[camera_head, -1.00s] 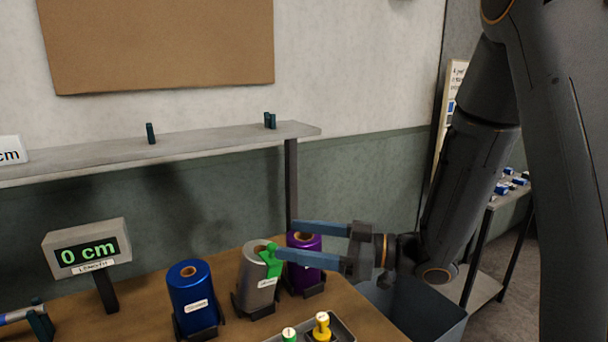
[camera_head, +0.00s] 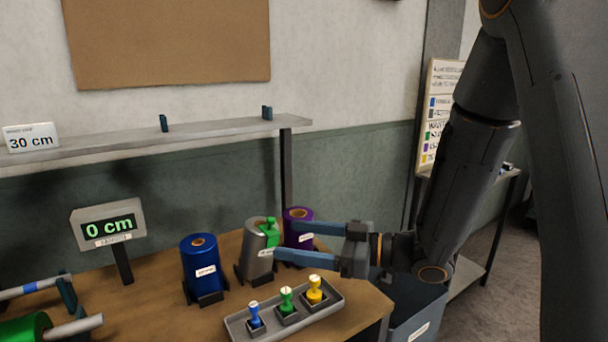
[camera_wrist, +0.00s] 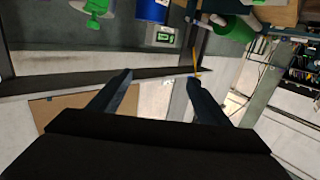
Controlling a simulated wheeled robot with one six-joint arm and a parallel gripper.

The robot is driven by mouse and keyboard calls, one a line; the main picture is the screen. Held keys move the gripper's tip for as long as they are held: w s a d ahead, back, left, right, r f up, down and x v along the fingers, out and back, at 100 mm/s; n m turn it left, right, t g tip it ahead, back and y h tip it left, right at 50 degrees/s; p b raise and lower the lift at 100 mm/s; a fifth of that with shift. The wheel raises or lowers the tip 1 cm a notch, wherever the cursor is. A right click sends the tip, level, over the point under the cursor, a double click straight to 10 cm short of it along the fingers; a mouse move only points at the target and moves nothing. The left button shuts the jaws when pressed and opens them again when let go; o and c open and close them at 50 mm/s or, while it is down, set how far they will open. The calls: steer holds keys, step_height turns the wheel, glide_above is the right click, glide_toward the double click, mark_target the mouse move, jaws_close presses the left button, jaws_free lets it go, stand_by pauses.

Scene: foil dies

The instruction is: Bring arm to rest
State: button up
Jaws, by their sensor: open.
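My gripper (camera_head: 306,243) is open in the head view. Its two blue fingers point left, in front of the silver and purple rolls in the picture. No object shows between the fingers. In the wrist view my gripper (camera_wrist: 158,88) also shows open, with its fingers spread apart and the room appearing upside down beyond them. My arm hangs down from the top right to the gripper.
Blue (camera_head: 201,270), silver (camera_head: 255,262) and purple (camera_head: 298,213) rolls stand on the table (camera_head: 180,318). A tray (camera_head: 240,325) holds blue, green and yellow stamps. A display (camera_head: 108,225) reads 0 cm. A shelf (camera_head: 200,133) runs behind. A bin (camera_head: 420,318) stands right.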

steer(key=w+d+f+m+t+h+b, duration=0.3)
steer(key=w+d+f+m+t+h, duration=0.1)
steer(key=w+d+f+h, duration=0.35)
steer(key=d+f+m+h+b, duration=0.2)
steer(key=d+f+m+h, duration=0.2)
steer(key=d+f+h, duration=0.4)
steer(key=s+d+f+m+g+b, duration=0.1)
steer(key=s+f+m+g, duration=0.1)
steer(key=s, duration=0.4)
steer(key=s+d+f+m+g+b, duration=0.1)
steer(key=s+d+m+g+b, duration=0.1)
steer(key=s, duration=0.5)
steer(key=s+d+f+m+g+h+b, duration=0.1)
steer(key=s+f+m+g, duration=0.1)
steer(key=s+g, duration=0.2)
steer(key=shift+s+d+f+m+g, duration=0.3)
steer(key=shift+s+d+m, duration=0.1)
steer(key=shift+s, duration=0.75)
steer(key=shift+c, duration=0.3)
